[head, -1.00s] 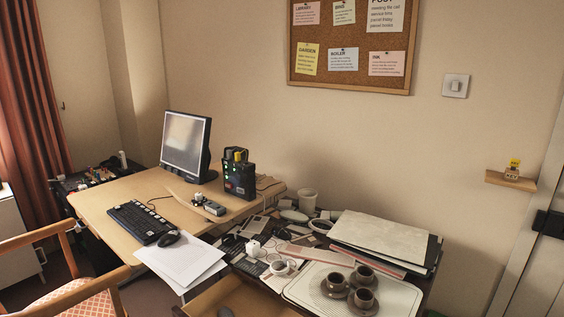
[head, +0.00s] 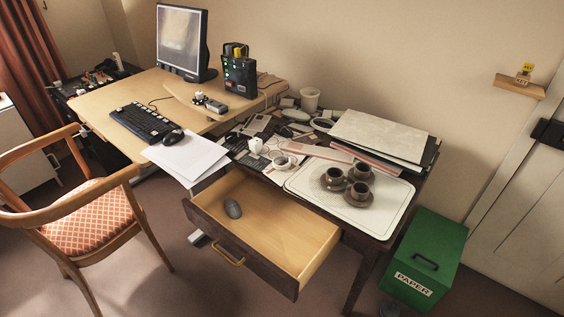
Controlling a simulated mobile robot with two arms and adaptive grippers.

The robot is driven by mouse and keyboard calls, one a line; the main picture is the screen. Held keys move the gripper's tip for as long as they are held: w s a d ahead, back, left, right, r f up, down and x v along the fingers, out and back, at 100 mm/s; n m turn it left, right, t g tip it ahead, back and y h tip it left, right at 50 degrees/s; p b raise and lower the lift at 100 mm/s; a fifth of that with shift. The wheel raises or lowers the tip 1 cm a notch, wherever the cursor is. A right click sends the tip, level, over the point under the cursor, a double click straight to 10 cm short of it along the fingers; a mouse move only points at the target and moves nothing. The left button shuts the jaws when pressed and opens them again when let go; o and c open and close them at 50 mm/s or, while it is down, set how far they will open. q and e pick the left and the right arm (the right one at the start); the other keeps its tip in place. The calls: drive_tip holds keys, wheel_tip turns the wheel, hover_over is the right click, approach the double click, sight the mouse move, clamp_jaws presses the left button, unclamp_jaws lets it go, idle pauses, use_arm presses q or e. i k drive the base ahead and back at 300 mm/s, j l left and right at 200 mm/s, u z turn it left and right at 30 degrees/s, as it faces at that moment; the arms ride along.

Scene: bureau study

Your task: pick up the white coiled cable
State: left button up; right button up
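I cannot make out the white coiled cable for certain. A pale ring-shaped thing (head: 322,124) lies among the clutter at the back of the dark side table, beside the stack of boards; it is too small to tell whether it is a cable coil. A white rounded thing (head: 283,162) stands near the table's front edge, left of the tray, and is also unclear. Neither of my grippers is in view.
An open drawer (head: 285,205) with a grey mouse (head: 232,208) juts out below the side table. A tray (head: 305,187) holds brown cups (head: 358,193). A wooden chair (head: 90,212) stands left, a green paper bin (head: 424,255) right. Open carpet lies in front.

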sight(287, 157)
drive_tip(key=i+j, duration=0.15)
drive_tip(key=i, duration=0.35)
drive_tip(key=i+j+z, duration=0.1)
drive_tip(key=i, duration=0.35)
